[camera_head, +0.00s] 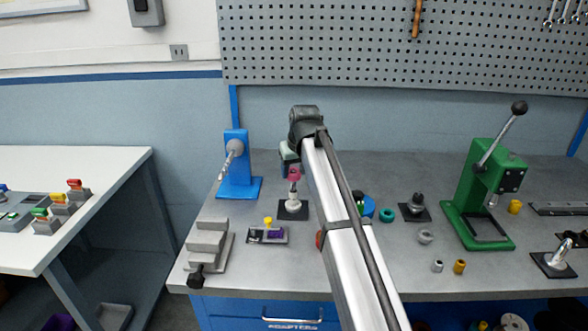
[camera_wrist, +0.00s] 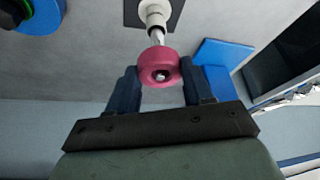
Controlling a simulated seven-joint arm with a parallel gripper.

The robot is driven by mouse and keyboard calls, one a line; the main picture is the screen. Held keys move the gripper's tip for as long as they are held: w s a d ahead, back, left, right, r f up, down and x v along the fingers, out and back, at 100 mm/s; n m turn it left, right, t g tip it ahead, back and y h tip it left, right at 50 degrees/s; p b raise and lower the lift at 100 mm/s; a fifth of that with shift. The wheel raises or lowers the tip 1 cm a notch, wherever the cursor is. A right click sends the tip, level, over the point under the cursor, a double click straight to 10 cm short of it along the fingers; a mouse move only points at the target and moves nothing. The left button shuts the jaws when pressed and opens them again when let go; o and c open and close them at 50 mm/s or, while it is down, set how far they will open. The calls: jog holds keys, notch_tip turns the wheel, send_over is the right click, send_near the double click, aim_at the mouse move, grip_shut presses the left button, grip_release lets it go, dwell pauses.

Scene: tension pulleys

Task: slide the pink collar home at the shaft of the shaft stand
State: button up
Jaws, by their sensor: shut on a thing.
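The pink collar (camera_head: 294,172) is around the upper end of the upright shaft of the shaft stand (camera_head: 292,208), which has a dark square base and a white lower part. In the wrist view the collar (camera_wrist: 150,68) shows its end face, with the metal shaft tip in its bore. A length of bare shaft (camera_wrist: 157,38) shows between the collar and the white shoulder (camera_wrist: 154,12). My gripper (camera_wrist: 161,78) is shut on the collar, one dark finger on each side. In the head view my gripper (camera_head: 289,158) is partly hidden by my arm.
A blue stand (camera_head: 238,175) with a slanted grey rod is left of the shaft stand. A small grey tray (camera_head: 268,237) with yellow and purple parts and a stepped grey block (camera_head: 207,245) are in front. A green press (camera_head: 485,195) stands at right. My arm hides the bench centre.

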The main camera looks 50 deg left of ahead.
aim_at(295, 180)
jog(key=shift+f, duration=0.25)
jog(key=shift+f, duration=1.05)
jog(key=shift+f, duration=0.35)
jog(key=shift+f, duration=0.75)
jog(key=shift+f, duration=0.25)
dwell(0.4)
jog(key=o, duration=1.1)
jog(key=shift+r, duration=0.15)
jog(key=v, duration=1.3)
jog(key=shift+d+r, duration=0.2)
jog(key=shift+d, duration=0.05)
